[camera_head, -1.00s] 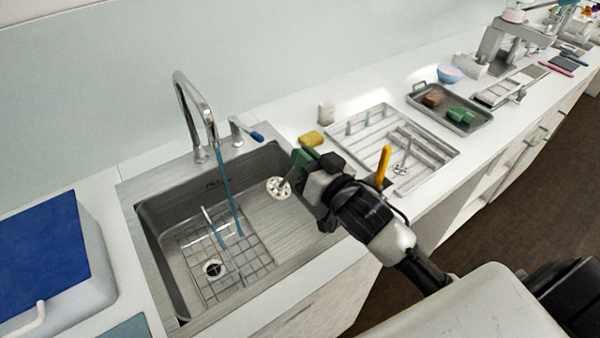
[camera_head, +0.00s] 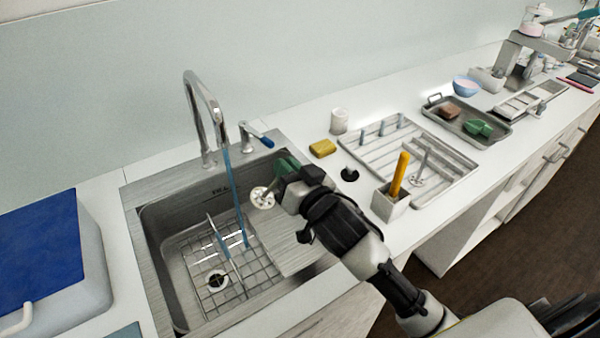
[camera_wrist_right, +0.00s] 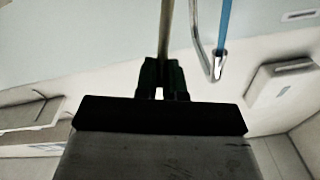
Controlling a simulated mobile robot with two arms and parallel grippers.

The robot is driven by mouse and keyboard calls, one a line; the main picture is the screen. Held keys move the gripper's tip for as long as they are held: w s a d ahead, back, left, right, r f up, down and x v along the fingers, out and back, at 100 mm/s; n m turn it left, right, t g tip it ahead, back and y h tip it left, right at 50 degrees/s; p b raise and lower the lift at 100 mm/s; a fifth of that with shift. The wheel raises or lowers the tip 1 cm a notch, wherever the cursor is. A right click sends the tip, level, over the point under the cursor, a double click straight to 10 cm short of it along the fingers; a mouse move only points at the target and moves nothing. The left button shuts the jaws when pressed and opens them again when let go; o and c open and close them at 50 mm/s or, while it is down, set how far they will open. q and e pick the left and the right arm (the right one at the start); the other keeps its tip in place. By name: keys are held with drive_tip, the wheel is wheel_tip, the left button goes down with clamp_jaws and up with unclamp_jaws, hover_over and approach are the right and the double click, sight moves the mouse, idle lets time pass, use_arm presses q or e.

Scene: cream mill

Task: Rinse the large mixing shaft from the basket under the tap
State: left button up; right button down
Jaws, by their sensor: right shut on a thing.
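My right gripper (camera_head: 285,172) is shut on the mixing shaft (camera_head: 262,197), a thin rod with a pale perforated disc at its end, held tilted over the right part of the sink (camera_head: 165,215). In the right wrist view the rod (camera_wrist_right: 165,35) rises from between the fingertips (camera_wrist_right: 161,78). The chrome tap (camera_head: 205,110) runs a blue stream of water (camera_head: 231,180) into the sink. The disc is to the right of the stream, apart from it in the head view. A wire basket (camera_head: 200,290) stands on the sink floor. My left gripper is not in view.
A tap lever (camera_head: 255,135), yellow sponge (camera_head: 323,148) and white cup (camera_head: 339,120) stand behind and right of the sink. A drying rack (camera_head: 375,150) with another shaft (camera_head: 420,168), and a holder (camera_head: 389,203) with a yellow handle, are to the right. A blue-lidded box (camera_head: 45,250) is left.

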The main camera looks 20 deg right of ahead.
sight(253, 192)
drive_tip(key=w+a+b, duration=0.1)
drive_tip(key=w+a+f, duration=0.1)
drive_tip(key=a, duration=0.1)
drive_tip(key=shift+w+a+b, duration=0.15)
drive_tip(key=shift+w+b, duration=0.25)
drive_tip(key=shift+w+a+f, duration=0.2)
drive_tip(key=shift+w+a, duration=0.45)
drive_tip(key=shift+a, duration=0.15)
drive_tip(key=shift+w+a+f, duration=0.15)
drive_tip(key=shift+w+a, duration=0.5)
drive_tip(key=shift+a, duration=0.1)
drive_tip(key=shift+d, duration=0.1)
drive_tip(key=shift+w+d, duration=0.35)
drive_tip(key=shift+w, duration=0.1)
drive_tip(key=shift+s+a, duration=0.15)
drive_tip(key=shift+s+a, duration=0.3)
drive_tip(key=shift+s, duration=0.05)
drive_tip(key=shift+d, duration=0.1)
